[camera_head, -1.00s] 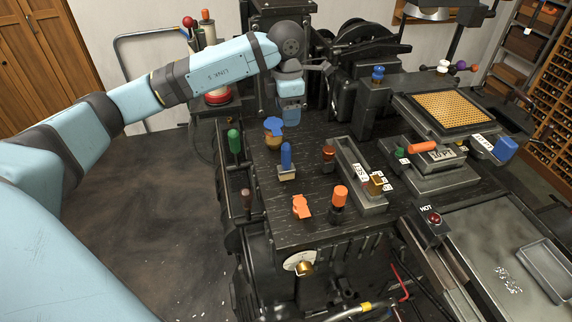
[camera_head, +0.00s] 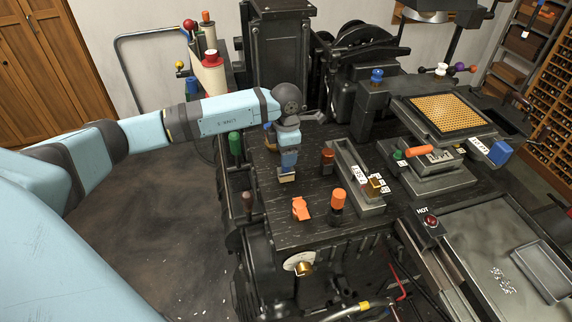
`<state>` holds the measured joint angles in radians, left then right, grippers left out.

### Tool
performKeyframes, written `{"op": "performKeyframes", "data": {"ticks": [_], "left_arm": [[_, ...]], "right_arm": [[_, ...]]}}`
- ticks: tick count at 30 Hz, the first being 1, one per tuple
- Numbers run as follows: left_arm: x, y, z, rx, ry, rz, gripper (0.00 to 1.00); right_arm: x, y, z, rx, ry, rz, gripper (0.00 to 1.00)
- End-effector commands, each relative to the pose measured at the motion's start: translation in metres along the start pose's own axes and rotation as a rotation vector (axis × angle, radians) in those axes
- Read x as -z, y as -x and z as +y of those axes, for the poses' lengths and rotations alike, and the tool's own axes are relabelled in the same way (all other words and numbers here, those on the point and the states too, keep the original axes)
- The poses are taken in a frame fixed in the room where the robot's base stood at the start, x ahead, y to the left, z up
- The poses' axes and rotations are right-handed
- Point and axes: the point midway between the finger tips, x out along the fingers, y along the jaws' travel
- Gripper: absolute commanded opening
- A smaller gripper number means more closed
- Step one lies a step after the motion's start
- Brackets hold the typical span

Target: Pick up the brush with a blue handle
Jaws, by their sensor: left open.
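The brush with a blue handle (camera_head: 287,170) stands upright on the dark machine top, its pale tan bristle end down. Its upper part is hidden by my left gripper (camera_head: 288,157), which comes down over it from above. The fingers are at the handle; whether they touch it I cannot tell. My left gripper is open. My right gripper is not in view.
A brass piece with a blue top (camera_head: 268,138) is mostly hidden behind my gripper. An orange item (camera_head: 301,208), an orange-topped cylinder (camera_head: 338,200), a brown-red cylinder (camera_head: 327,161) and a metal channel (camera_head: 355,175) stand to the right and front.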

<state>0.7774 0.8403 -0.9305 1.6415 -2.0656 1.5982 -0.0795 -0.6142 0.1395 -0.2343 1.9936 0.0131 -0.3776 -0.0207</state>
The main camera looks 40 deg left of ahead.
Motion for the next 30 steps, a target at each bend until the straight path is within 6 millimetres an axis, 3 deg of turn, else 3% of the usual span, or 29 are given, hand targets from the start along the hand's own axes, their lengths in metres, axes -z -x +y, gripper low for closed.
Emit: {"op": "performKeyframes", "data": {"ticks": [8,15,25,30], "left_arm": [[0.000,-0.008,0.000,-0.001,-0.001,0.000,0.58],[0.000,-0.008,0.000,-0.001,0.000,0.000,0.05],[0.000,-0.006,0.000,-0.001,0.000,-0.001,0.04],[0.000,0.006,0.001,-0.002,0.000,-0.003,0.04]], "right_arm": [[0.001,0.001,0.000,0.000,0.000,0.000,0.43],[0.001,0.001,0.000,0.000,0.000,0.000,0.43],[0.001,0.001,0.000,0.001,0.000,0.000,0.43],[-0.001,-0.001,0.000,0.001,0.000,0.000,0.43]]}}
